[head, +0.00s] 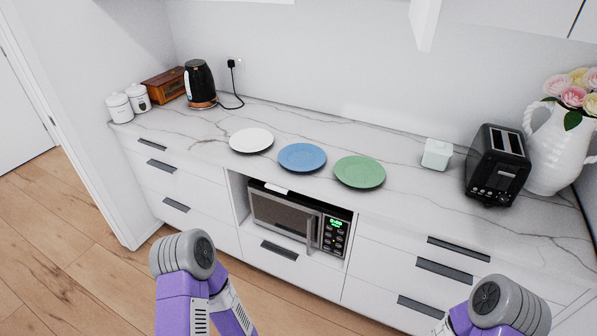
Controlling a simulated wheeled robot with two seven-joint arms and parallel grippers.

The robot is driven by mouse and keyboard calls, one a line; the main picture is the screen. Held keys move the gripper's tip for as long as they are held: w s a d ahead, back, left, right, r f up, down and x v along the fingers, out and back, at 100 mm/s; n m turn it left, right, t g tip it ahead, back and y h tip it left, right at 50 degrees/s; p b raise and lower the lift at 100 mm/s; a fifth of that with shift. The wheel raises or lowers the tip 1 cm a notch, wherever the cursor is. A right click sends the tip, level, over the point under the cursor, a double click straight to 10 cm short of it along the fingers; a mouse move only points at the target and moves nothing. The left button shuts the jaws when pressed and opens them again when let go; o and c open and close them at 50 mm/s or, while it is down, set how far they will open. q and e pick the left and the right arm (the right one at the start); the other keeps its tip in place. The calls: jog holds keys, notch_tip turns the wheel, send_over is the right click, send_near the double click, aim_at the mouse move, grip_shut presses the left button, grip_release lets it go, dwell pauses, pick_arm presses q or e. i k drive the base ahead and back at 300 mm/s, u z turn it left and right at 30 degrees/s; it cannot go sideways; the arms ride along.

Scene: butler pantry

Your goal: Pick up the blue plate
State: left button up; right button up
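The blue plate (302,157) lies flat on the white marbled countertop, near its front edge and above the microwave. It sits between a white plate (251,140) on its left and a green plate (360,172) on its right, with small gaps between them. Nothing covers the blue plate. Parts of my two purple and grey arms show at the bottom of the head view, well in front of the counter and apart from the plates. Neither gripper is visible.
A black kettle (200,84), white canisters (120,107) and a wooden box (163,85) stand at the left. A small white container (437,154), a black toaster (498,164) and a flower vase (555,145) stand at the right. A microwave (298,217) sits in the niche below the plates.

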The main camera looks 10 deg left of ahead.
aim_at(296, 157)
jog(key=k, duration=0.85)
jog(key=u, duration=0.85)
jog(key=i, duration=1.65)
jog(key=z, duration=0.7)
